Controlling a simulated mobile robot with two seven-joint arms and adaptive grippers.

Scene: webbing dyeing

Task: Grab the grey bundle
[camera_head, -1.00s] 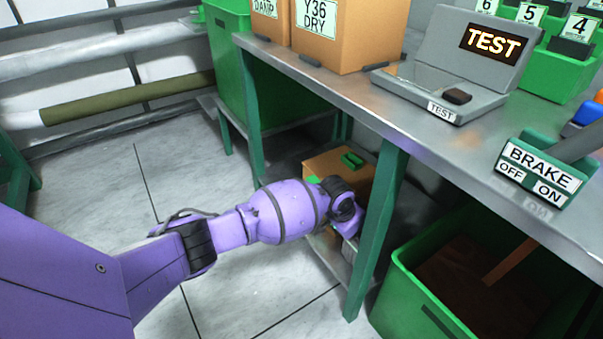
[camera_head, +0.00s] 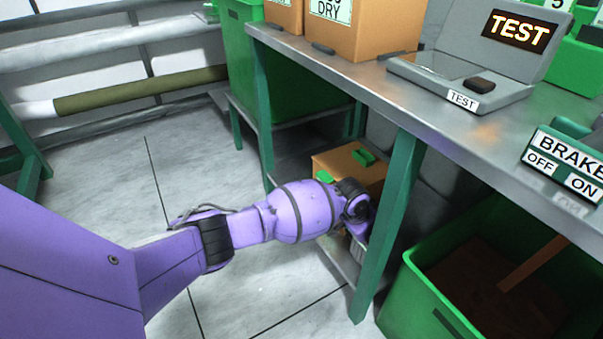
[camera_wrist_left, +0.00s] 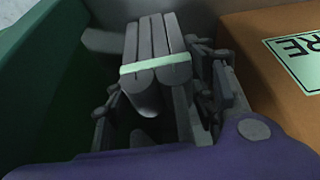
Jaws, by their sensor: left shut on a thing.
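The grey bundle (camera_wrist_left: 153,52) shows in the left wrist view as several grey rolls side by side, with a pale green band around them. My left gripper (camera_wrist_left: 158,95) is shut on the bundle, one finger on each side of it. In the head view my left gripper (camera_head: 357,248) is mostly hidden behind the table leg and my own wrist, low by the shelf under the table. A small grey part, perhaps the bundle's end, shows there, but I cannot tell for sure. My right gripper is in neither view.
An orange-brown box (camera_wrist_left: 284,62) stands right of the bundle in the wrist view. A green table leg (camera_head: 391,225) is close to my wrist. A green bin (camera_head: 425,300) stands at right under the metal table (camera_head: 420,105). The floor at left is clear.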

